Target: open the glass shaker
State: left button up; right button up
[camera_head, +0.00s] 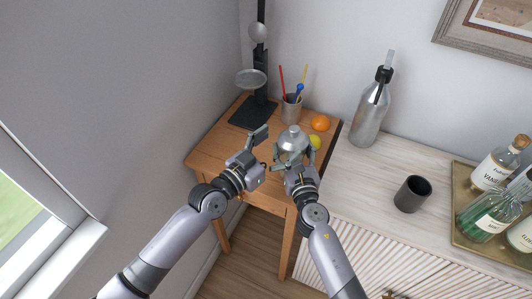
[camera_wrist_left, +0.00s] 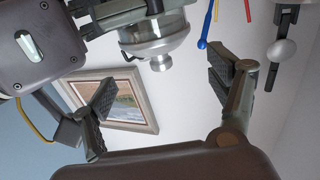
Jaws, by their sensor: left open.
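The glass shaker (camera_head: 292,138), with a silvery domed lid and small cap, is upright over the small wooden table in the head view. It also shows upside down in the left wrist view (camera_wrist_left: 157,48). My right gripper (camera_head: 293,158) has its fingers on both sides of the shaker's body and is shut on it; the fingers hide part of the glass. My left gripper (camera_head: 262,154) is open and empty, just left of the shaker and apart from it. Its spread fingers show in the left wrist view (camera_wrist_left: 162,86), with the shaker's cap beyond the gap.
Behind stand a pen cup (camera_head: 291,108), a dark stand with a round pan (camera_head: 251,78), an orange (camera_head: 320,123) and a lemon (camera_head: 315,142). On the pale cabinet are a metal bottle (camera_head: 370,112), a dark cup (camera_head: 412,194) and a bottle tray (camera_head: 462,185).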

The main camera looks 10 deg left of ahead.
aim_at(293, 136)
pick_arm(q)
jog(key=x, duration=0.6)
jog(key=shift+w+d, duration=0.1)
jog(key=shift+d, duration=0.05)
jog(key=shift+c, duration=0.5)
jog(key=c, duration=0.8)
jog(key=shift+d+f, duration=0.15)
jog(key=c, duration=0.8)
grip_shut()
jog(key=shift+r, duration=0.3)
